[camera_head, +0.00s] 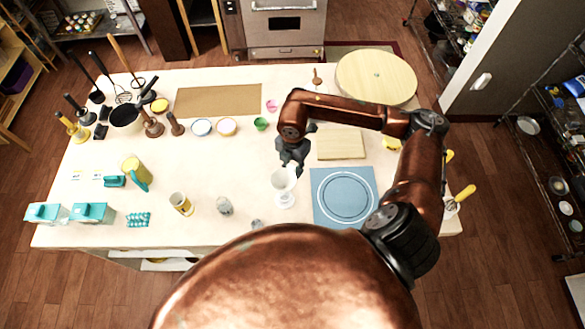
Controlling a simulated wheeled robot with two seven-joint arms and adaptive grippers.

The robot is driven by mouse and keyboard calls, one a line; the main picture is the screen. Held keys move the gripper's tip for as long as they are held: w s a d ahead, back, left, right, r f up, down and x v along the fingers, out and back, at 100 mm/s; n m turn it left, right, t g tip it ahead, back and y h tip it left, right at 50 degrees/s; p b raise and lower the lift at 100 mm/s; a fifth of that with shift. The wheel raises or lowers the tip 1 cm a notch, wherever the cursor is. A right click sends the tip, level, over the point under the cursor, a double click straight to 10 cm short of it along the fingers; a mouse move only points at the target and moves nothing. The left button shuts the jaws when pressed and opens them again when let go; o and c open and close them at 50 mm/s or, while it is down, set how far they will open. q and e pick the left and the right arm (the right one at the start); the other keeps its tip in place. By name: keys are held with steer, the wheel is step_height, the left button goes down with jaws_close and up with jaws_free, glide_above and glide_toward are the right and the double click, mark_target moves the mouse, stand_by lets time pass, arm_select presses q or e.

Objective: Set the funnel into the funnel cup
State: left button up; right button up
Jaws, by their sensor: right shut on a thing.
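My right gripper (291,167) reaches in from the right and points down over the middle of the table. It is shut on the rim of a white funnel (282,180). A small white cup (286,201), which looks like the funnel cup, shows directly below the funnel. The funnel's lower end and the cup overlap in this view. I cannot tell whether the spout is inside the cup or only above it. My left gripper is not in view.
A blue mat with a ring (325,214) lies right of the cup. A glass (224,206) and a mug (181,203) stand to its left. A green bowl (261,124) and wooden board (341,143) lie behind. The table between mug and bowls is clear.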

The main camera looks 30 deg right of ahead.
steer(key=shift+f+b, duration=2.5)
steer(key=shift+f, duration=1)
steer(key=shift+s+f+b, duration=0.1)
steer(key=shift+f+b, duration=0.2)
steer(key=shift+f, duration=0.1)
steer(key=o, duration=1.1)
steer(key=shift+r, duration=0.15)
steer(key=shift+r+p, duration=1.75)
steer(key=shift+r, duration=1.15)
